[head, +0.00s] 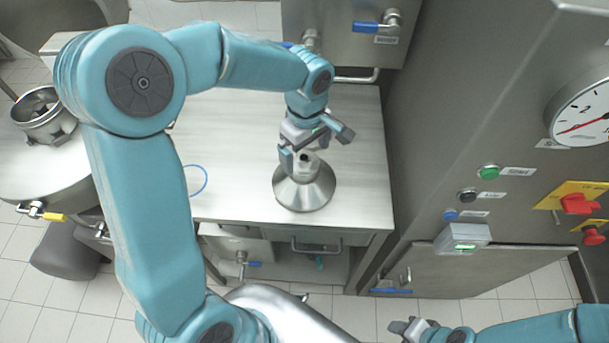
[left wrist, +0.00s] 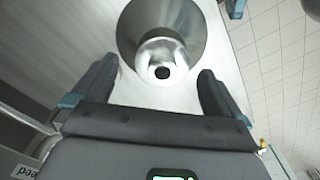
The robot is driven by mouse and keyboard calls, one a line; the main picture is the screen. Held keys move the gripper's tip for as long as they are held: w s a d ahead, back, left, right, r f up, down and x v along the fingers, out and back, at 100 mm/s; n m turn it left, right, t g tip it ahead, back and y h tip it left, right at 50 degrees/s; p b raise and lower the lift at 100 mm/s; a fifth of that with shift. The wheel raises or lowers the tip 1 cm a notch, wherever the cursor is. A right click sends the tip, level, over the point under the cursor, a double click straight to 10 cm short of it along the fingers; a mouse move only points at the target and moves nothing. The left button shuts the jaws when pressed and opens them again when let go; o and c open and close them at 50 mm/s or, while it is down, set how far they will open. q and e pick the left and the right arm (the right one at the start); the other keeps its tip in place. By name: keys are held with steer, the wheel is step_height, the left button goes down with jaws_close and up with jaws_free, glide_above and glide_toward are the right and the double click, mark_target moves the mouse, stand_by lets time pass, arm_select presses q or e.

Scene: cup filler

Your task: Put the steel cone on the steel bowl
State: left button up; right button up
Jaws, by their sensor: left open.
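The steel cone (head: 305,192) stands on the steel table, wide end down and narrow neck up. My left gripper (head: 310,151) is open at the cone's neck, with one finger on each side in the picture. In the left wrist view the cone (left wrist: 160,32) lies ahead, its neck with a dark hole centred between the open fingers (left wrist: 158,75). I see gaps on both sides of the neck there. The steel bowl appears to be the round steel vessel (head: 38,172) at the far left, with a ring-shaped fitting on top. My right gripper (head: 408,328) is at the bottom edge, away from the cone.
The table (head: 240,130) is mostly bare, with a thin blue loop (head: 196,180) left of the cone. A steel cabinet (head: 470,130) with buttons and a gauge (head: 584,112) stands close on the right. A steel tank with a blue-handled valve (head: 378,27) stands behind.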

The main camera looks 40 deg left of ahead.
mark_target(304, 157)
arm_select(q)
steer(key=f, duration=0.4)
steer(key=shift+s+a, duration=0.2)
steer(key=shift+w+f, duration=0.1)
steer(key=shift+f, duration=0.45)
steer(key=shift+r, duration=0.1)
jaws_close()
